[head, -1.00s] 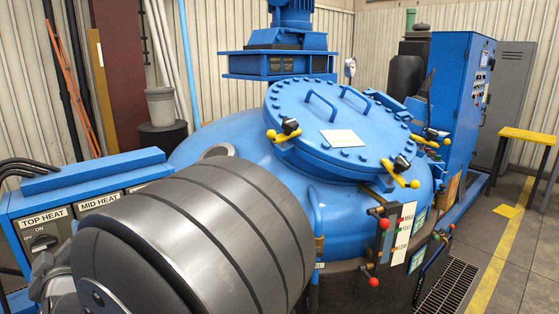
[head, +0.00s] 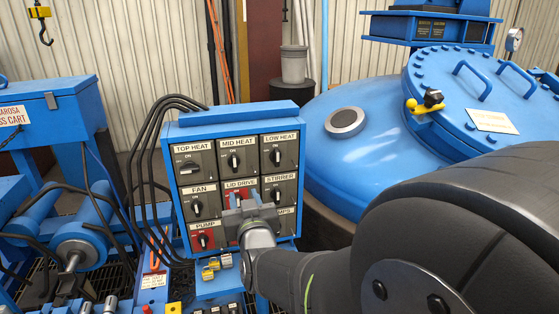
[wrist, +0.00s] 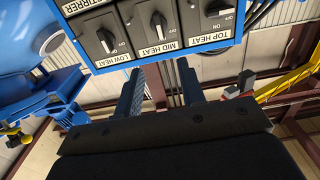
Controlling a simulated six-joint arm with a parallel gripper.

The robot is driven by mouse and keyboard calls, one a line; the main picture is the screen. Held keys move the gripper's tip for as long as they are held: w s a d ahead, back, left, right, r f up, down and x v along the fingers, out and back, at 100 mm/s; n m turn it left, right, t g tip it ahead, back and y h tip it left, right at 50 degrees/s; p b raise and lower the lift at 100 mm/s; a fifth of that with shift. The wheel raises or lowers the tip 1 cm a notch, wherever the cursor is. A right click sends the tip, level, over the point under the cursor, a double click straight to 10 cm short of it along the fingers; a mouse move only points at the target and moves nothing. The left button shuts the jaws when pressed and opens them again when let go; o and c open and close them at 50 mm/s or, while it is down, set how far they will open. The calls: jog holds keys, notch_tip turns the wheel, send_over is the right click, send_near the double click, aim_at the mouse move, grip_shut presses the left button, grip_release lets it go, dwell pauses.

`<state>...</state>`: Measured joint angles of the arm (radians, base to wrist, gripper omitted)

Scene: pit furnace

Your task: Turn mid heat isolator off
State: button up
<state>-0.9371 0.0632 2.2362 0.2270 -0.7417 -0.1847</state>
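The mid heat isolator (head: 234,160) is a black rotary knob on a grey plate, top row middle of the blue switch panel (head: 240,119). Its handle looks upright, toward the ON mark. In the wrist view, which is upside down, the mid heat knob (wrist: 158,25) lies just beyond the fingertips, not touched. My gripper (head: 246,206) is in front of the panel's lower middle in the head view, partly hiding the lid drive and lower switches. In the wrist view my gripper (wrist: 158,76) has its two fingers apart with nothing between them.
Top heat (head: 189,168) and low heat (head: 276,156) knobs flank the mid heat one. Fan (head: 196,208), pump (head: 203,240) and stirrer (head: 276,194) switches sit below. Black cables (head: 150,140) run along the panel's left. The blue furnace vessel (head: 350,165) stands right.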

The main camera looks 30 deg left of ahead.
aim_at(235, 164)
jog(key=x, duration=1.7)
jog(key=shift+w+f, duration=0.1)
jog(key=shift+w, duration=0.05)
grip_shut()
